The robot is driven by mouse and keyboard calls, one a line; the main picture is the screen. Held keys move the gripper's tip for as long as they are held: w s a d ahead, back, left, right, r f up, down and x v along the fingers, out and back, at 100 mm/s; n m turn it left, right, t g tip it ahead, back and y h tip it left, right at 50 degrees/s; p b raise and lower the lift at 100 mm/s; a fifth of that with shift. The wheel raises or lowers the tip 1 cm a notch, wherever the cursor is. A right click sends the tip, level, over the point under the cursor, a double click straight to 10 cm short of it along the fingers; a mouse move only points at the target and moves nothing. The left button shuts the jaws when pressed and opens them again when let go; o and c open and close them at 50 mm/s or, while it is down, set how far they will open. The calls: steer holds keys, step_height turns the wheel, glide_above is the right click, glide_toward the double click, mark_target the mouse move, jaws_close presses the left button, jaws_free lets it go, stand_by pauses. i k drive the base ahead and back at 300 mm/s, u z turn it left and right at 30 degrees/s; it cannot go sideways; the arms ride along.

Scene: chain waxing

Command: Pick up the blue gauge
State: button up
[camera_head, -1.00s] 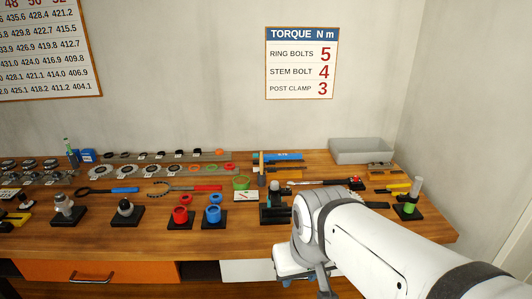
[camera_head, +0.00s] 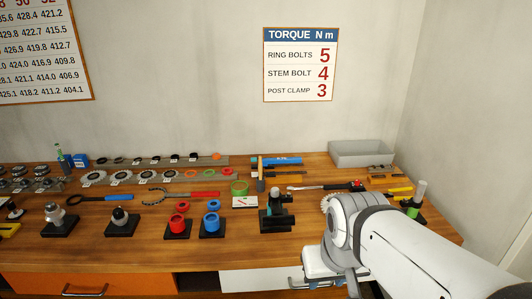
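The blue gauge appears to be the flat blue bar (camera_head: 280,161) with small white lettering, lying at the back of the wooden bench, right of centre. A hammer-like tool with a wooden handle (camera_head: 261,168) stands just left of its middle. My arm (camera_head: 352,225) comes in from the lower right and ends near the bench's front edge, well in front and to the right of the blue bar, apart from it. The fingers of my gripper do not show.
A grey bin (camera_head: 361,153) is at the back right. Bare wood (camera_head: 150,255) shows along the front.

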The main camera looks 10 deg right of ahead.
mark_target(265, 161)
steer(key=i, duration=0.95)
